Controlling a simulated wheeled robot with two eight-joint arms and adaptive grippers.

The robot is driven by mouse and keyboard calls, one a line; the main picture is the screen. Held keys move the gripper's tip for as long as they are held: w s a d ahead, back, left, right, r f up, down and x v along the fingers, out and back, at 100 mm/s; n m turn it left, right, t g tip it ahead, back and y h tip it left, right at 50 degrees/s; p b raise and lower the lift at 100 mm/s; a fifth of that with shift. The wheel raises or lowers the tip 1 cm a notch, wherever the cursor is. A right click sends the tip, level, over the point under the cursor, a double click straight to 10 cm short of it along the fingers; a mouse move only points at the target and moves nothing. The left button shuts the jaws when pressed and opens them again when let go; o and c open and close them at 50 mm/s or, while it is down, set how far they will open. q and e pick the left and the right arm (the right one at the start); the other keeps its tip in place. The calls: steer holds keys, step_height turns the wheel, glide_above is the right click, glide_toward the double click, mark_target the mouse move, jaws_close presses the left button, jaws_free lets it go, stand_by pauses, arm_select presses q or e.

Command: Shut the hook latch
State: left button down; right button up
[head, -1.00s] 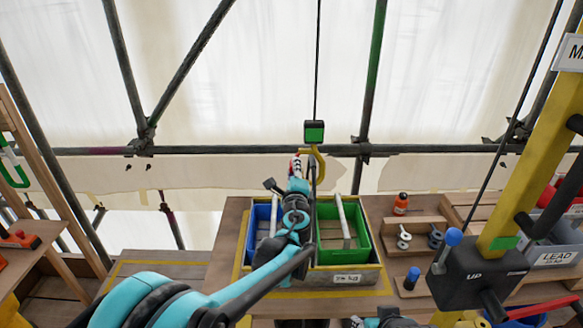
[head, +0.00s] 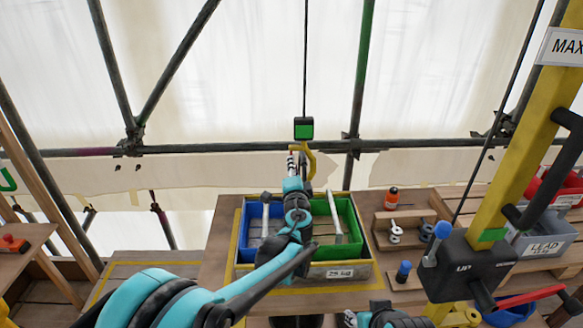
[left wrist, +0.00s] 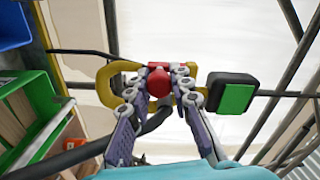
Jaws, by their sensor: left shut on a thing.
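The yellow hook (head: 310,160) hangs on a cable under a black block with a green face (head: 303,128), above the trays. In the left wrist view the hook (left wrist: 108,88) curves to the left and the block (left wrist: 232,97) is at the right. A red part (left wrist: 158,80), seemingly the latch, sits at the hook between my fingertips. My left gripper (head: 292,165) is at the hook; in the left wrist view its fingers (left wrist: 161,84) close on the red part. Whether the latch meets the hook tip is hidden. Part of my right arm shows at the bottom edge; its fingers are unclear.
Below the hook is a box (head: 340,272) with blue (head: 245,240) and green (head: 355,228) bins. A yellow post (head: 530,140) with a black lever box (head: 468,268) stands at the right. Scaffold poles (head: 360,90) cross behind. An orange bottle (head: 393,198) stands on the bench.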

stand_by(0.4)
arm_select(q)
steer(key=c, duration=1.3)
jaws_free()
steer(key=shift+c, duration=0.2)
steer(key=s, duration=1.2)
